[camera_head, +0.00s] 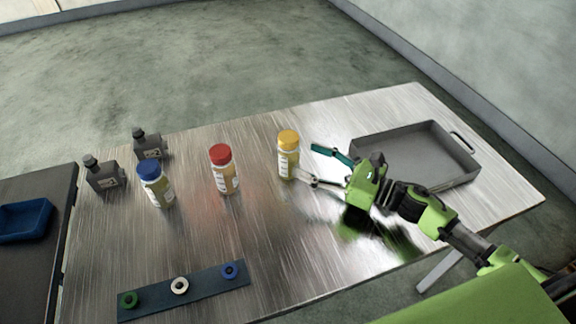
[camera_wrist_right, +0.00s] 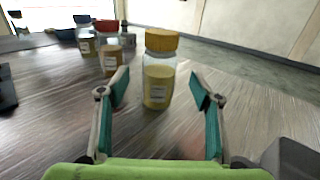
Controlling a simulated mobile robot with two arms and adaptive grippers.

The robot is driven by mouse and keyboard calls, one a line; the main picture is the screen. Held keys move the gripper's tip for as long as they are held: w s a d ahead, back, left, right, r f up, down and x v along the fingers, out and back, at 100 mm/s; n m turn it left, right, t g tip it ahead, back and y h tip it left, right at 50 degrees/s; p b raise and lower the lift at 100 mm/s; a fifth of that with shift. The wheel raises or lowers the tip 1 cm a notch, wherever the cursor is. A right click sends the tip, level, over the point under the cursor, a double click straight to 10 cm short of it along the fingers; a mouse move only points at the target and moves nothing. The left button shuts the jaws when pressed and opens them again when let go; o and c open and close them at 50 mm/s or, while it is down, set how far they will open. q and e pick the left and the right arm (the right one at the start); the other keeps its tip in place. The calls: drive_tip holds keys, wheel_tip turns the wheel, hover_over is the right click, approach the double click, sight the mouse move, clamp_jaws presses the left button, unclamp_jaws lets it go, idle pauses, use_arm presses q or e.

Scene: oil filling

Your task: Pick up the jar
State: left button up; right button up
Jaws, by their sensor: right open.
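Three jars stand upright in a row on the metal table: one with a yellow lid (camera_head: 288,158), one with a red lid (camera_head: 223,170) and one with a blue lid (camera_head: 156,185). My right gripper (camera_head: 315,166) is open and empty just right of the yellow-lidded jar, its fingers pointing towards it. In the right wrist view the yellow-lidded jar (camera_wrist_right: 159,70) stands upright between and a little beyond the open fingertips (camera_wrist_right: 158,88), holding yellowish contents. It appears untouched. My left gripper is not in view.
A grey metal tray (camera_head: 463,148) lies to the right, behind my right arm. Two dark bottles (camera_head: 104,176) (camera_head: 149,146) stand at the left. A dark strip (camera_head: 205,287) with green, white and blue rings lies at the front. A blue tray (camera_head: 25,220) is on a dark side table.

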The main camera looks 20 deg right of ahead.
sight(299, 156)
drive_tip(key=p+x, duration=0.1)
drive_tip(key=x, duration=0.5)
drive_tip(key=shift+w+a+r, duration=0.1)
drive_tip(key=shift+r, duration=0.05)
drive_tip(key=shift+w+a, duration=0.1)
drive_tip(key=c, duration=1.3)
